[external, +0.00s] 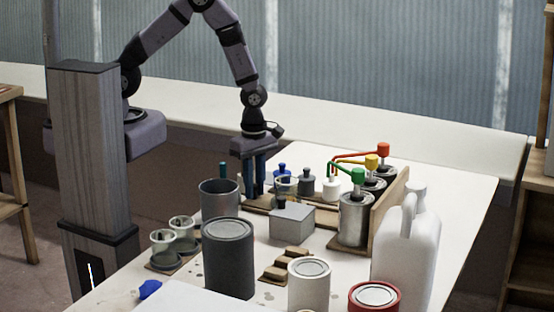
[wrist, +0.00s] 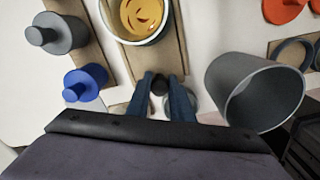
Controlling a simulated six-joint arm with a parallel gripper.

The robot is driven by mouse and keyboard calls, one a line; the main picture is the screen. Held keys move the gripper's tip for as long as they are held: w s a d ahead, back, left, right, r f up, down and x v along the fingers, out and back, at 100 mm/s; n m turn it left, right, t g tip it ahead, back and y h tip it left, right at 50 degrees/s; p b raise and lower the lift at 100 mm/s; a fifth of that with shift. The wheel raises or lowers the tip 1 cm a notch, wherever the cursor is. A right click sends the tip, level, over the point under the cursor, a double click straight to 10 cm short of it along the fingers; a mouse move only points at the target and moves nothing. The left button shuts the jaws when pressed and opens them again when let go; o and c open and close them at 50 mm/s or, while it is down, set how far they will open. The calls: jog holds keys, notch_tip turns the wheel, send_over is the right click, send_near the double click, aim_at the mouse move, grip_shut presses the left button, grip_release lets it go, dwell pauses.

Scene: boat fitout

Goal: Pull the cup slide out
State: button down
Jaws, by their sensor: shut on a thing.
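The cup slide (wrist: 172,58) is a pale wooden strip. A cup (wrist: 138,18) with amber liquid sits at its far part in the wrist view. My gripper (wrist: 160,82) points down at the near end of the strip, its two blue fingers shut on a small dark knob (wrist: 160,85). The fingertips and knob are partly hidden there.
An open grey can (wrist: 238,98) stands close right of the fingers. A blue knobbed piece (wrist: 86,82) and a grey one (wrist: 58,34) stand to the left. In the external view, a grey block (external: 292,222), dark can (external: 228,258) and pump cans (external: 355,218) crowd the table.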

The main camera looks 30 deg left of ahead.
jog(key=shift+d, duration=0.15)
jog(key=c, duration=1.6)
grip_release()
jog(key=shift+o, duration=0.2)
jog(key=shift+r, duration=0.1)
notch_tip(320, 180, up, 6)
jog(key=shift+r+b, duration=0.25)
jog(key=shift+b, duration=0.2)
jog(key=shift+r, duration=0.35)
